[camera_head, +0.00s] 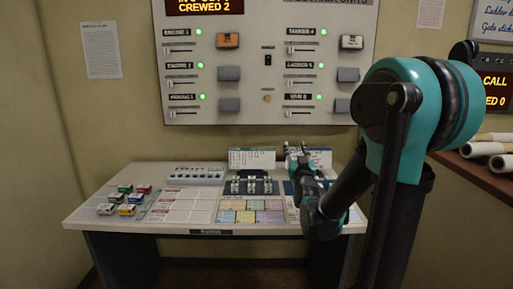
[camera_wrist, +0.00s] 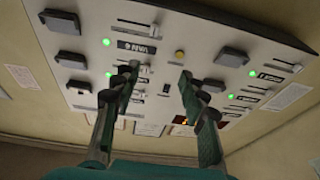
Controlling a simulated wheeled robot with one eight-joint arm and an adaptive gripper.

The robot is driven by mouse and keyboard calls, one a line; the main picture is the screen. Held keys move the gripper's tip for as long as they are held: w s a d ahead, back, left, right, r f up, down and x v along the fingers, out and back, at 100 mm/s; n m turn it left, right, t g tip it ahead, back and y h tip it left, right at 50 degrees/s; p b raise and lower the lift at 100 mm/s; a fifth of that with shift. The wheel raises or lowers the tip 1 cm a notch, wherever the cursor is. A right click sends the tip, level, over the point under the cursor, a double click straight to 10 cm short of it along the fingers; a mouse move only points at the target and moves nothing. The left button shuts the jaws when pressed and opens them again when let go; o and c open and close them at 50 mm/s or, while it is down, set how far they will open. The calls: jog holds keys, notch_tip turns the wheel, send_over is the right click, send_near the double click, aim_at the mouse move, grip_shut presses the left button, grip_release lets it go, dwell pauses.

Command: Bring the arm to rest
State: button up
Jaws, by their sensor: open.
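My gripper (camera_wrist: 160,85) is open and empty in the wrist view, its two green fingers spread apart with the wall panel (camera_wrist: 160,62) behind them. In the head view, my teal and black arm reaches down over the right part of the desk (camera_head: 128,224). My gripper (camera_head: 297,150) is small there, above the back right of the desk and below the wall panel (camera_head: 265,100). I cannot tell from these views whether it touches anything, but nothing is between its fingers.
Several small coloured model vehicles (camera_head: 127,198) stand on the desk's left end. A row of dark holders (camera_head: 252,186) and white cards (camera_head: 252,157) stand near my gripper. Rolled papers (camera_head: 490,148) lie on a shelf at right.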

jog(key=s+d+f+g, duration=0.1)
jog(key=s+f+g, duration=0.5)
jog(key=s+f, duration=0.4)
jog(key=s+d+f+g, duration=0.1)
jog(key=s+f+g, duration=0.6)
jog(key=f, duration=0.6)
jog(key=s+d+f+g, duration=0.1)
jog(key=s+f+g, duration=0.1)
jog(key=s, duration=0.4)
jog(key=s+d+f+g, duration=0.1)
jog(key=s+f, duration=0.3)
jog(key=s, duration=0.3)
jog(key=shift+s+d+m+g+h, duration=0.2)
jog(key=shift+d+m+g+h, duration=0.1)
jog(key=shift+g+h, duration=0.1)
jog(key=shift+c, duration=0.2)
